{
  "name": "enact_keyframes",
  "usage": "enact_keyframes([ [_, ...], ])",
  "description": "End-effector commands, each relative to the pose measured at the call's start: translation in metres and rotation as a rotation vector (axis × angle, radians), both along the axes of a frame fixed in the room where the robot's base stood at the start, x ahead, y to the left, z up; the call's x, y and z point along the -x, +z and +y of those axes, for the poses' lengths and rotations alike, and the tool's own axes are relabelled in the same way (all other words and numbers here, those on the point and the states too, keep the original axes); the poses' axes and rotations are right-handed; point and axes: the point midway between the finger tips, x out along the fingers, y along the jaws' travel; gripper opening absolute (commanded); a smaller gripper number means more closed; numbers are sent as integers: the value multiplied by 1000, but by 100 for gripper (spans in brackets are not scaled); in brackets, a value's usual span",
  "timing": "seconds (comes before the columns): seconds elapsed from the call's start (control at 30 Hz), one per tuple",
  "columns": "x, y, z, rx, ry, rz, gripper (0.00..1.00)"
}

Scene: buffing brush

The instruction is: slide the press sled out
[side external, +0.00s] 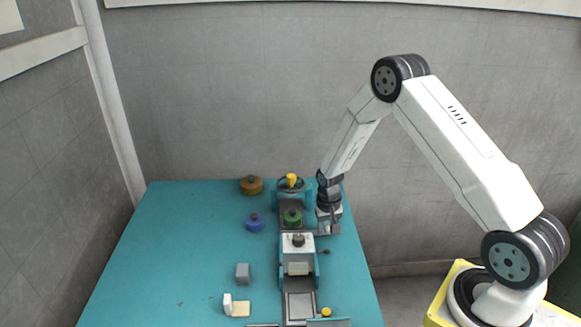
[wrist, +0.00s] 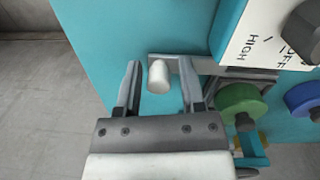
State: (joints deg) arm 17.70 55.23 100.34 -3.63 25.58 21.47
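A white cylindrical knob (wrist: 159,77) stands on a grey metal bar (wrist: 205,64) in the wrist view; I take these as the press sled's handle and arm. My gripper (wrist: 158,78) is open, one finger on each side of the knob, with gaps visible. In the side view my gripper (side external: 328,228) points down at the right side of the teal press (side external: 275,200) and hides the knob. A green knobbed disc (side external: 292,216) sits in front of the press and also shows in the wrist view (wrist: 240,101). Whether it rests on the sled is unclear.
A white dial box (side external: 298,241) marked HIGH and OFF (wrist: 265,30) stands close to my gripper. A blue disc (side external: 254,222), a brown disc (side external: 251,185) and a grey block (side external: 243,273) lie left. The teal table's (side external: 170,250) left side is mostly clear.

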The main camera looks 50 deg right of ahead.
Motion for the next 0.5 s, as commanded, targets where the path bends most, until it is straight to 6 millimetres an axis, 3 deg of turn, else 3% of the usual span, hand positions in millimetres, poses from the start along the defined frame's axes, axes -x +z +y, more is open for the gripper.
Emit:
enact_keyframes([
  [0.5,-3,4,-3,3,-2,-9,67],
])
